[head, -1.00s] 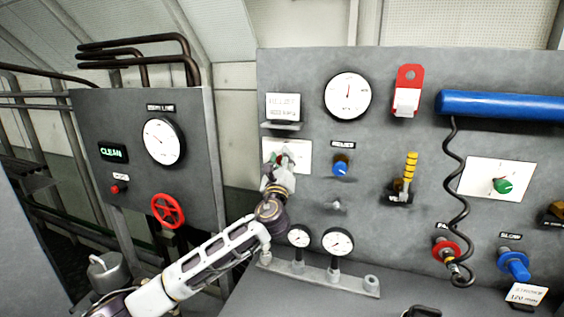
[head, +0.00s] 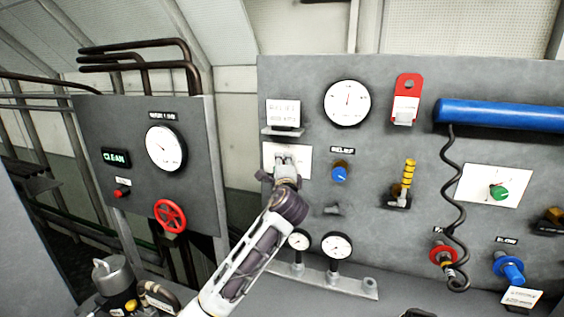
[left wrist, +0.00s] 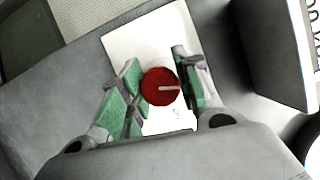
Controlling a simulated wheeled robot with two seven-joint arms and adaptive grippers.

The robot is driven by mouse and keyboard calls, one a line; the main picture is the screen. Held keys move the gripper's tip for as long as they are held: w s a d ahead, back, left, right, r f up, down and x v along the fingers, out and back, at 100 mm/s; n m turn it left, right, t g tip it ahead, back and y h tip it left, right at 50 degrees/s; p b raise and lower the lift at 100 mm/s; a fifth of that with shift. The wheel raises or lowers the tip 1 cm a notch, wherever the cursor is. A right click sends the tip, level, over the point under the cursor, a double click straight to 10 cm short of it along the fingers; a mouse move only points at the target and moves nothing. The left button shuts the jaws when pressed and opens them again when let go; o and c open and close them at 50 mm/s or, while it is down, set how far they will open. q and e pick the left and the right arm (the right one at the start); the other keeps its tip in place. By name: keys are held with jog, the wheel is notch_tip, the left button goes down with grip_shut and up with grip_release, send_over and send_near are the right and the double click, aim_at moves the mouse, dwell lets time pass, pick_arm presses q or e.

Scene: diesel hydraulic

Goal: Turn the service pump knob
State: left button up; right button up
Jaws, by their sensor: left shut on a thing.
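A red round knob (left wrist: 161,87) with a white pointer line sits on a white plate (left wrist: 122,45) in the left wrist view. My left gripper (left wrist: 160,90) has its green-padded fingers on either side of the knob and is shut on it. In the head view my left gripper (head: 284,160) is against the white plate (head: 303,163) on the left part of the grey panel and hides the knob. The plate's lettering is not readable, so I cannot tell whether this is the service pump knob. My right gripper is not in view.
A blue knob (head: 339,173) labelled relief and a yellow-handled lever (head: 408,177) are to the right. A green knob (head: 498,192) sits on another white plate. A red handwheel (head: 170,215) is on the left box.

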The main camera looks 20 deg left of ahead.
pick_arm(q)
jog(key=shift+f+n+g+p, duration=0.1)
jog(key=shift+n+g+p, duration=0.5)
jog(key=shift+n+p, duration=0.7)
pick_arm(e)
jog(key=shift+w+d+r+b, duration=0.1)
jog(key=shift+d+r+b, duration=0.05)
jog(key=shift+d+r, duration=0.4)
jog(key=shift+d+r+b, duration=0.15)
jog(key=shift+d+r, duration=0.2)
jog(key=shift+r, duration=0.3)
pick_arm(q)
jog(key=shift+n, duration=0.3)
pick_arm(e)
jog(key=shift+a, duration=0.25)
pick_arm(q)
jog(key=o, duration=0.8)
jog(key=shift+c, duration=0.2)
jog(key=o, duration=0.3)
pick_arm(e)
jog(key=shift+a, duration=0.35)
pick_arm(q)
jog(key=v, duration=1.2)
jog(key=shift+a, duration=0.15)
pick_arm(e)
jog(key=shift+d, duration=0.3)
